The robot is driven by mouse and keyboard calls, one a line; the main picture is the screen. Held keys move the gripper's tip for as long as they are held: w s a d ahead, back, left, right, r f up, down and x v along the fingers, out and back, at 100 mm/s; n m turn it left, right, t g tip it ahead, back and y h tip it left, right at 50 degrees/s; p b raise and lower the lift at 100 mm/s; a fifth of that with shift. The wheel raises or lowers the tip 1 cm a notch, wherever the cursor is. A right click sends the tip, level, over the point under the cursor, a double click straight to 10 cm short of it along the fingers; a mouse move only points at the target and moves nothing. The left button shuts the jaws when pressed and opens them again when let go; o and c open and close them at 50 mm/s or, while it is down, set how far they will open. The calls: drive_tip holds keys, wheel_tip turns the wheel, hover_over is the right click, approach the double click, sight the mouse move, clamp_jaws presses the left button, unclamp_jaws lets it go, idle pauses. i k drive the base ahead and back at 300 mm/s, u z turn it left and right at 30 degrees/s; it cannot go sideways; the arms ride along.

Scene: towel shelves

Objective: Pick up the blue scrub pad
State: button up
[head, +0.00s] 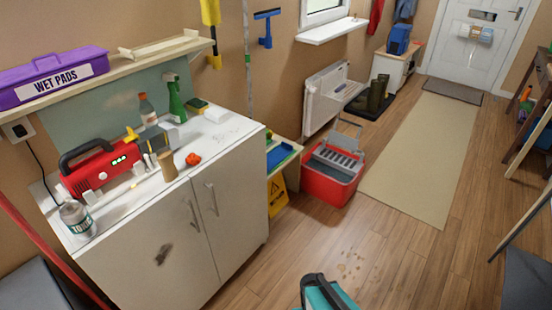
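A flat blue item (279,156) lies on a low green-topped stand just right of the white cabinet. It may be the blue scrub pad, but it is too small to be sure. No other clearly blue pad shows on the cabinet top. My gripper is not in view.
The white cabinet (150,250) carries a red device (103,165), bottles and small items. A red and grey bucket (332,175) stands on the floor beside a yellow sign (277,194). A teal object (325,294) is at the bottom edge. Wooden floor with wet spots is open to the right.

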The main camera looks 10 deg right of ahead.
sight(278, 154)
drive_tip(key=u, duration=1.5)
drive_tip(key=k, duration=0.1)
drive_tip(key=z, duration=2.85)
drive_tip(key=i, duration=2.85)
